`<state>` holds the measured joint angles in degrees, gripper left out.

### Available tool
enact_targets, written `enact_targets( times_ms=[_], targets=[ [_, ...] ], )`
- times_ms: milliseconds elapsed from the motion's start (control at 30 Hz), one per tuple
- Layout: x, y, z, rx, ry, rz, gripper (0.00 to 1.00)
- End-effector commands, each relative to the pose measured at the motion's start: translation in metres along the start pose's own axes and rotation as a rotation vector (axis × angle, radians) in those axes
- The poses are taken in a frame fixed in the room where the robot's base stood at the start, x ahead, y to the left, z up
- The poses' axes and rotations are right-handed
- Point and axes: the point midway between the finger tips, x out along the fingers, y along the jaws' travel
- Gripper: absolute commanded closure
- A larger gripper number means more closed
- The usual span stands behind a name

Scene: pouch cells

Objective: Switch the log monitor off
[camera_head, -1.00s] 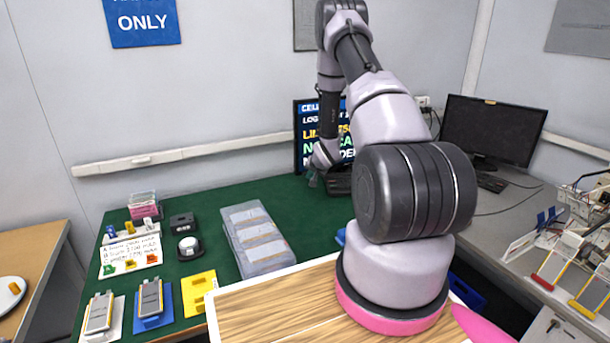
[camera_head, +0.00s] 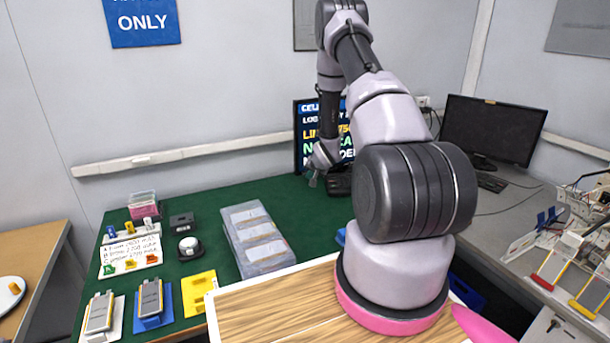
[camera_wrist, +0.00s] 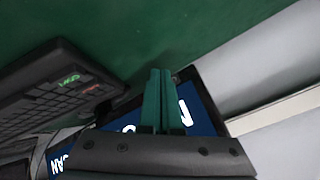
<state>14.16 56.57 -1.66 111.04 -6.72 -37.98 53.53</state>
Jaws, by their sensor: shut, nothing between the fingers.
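The log monitor (camera_head: 301,145) stands at the back of the green table with its screen lit, showing white, yellow and green text. My arm hides much of it. My gripper (camera_head: 313,182) is low in front of the monitor in the head view. In the wrist view, the two teal fingers of my gripper (camera_wrist: 160,73) are shut together and empty. Their tips overlap the dark lower bezel of the monitor (camera_wrist: 205,108), whose blue screen shows behind them. I cannot tell whether the tips touch the bezel. A small dark spot near the tips is too unclear to name.
A black keyboard (camera_wrist: 50,90) with green and red marks lies close to my gripper. A clear case (camera_head: 262,255) and several pouch cells sit on the green table (camera_head: 200,215). A second, dark monitor (camera_head: 490,130) stands on the right bench.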

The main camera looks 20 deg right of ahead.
Motion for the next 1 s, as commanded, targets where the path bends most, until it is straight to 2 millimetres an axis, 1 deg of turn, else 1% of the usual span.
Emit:
enact_targets(
  times_ms=[500,800,1000],
  targets=[
    [0.0001,-0.0001,-0.0001,0.0,0.0,0.0,1.0],
    [0.0057,-0.0042,-0.0045,0.001,0.001,0.0,1.0],
    [0.0058,-0.0044,-0.0044,0.0,0.0,0.0,1.0]
  ],
)
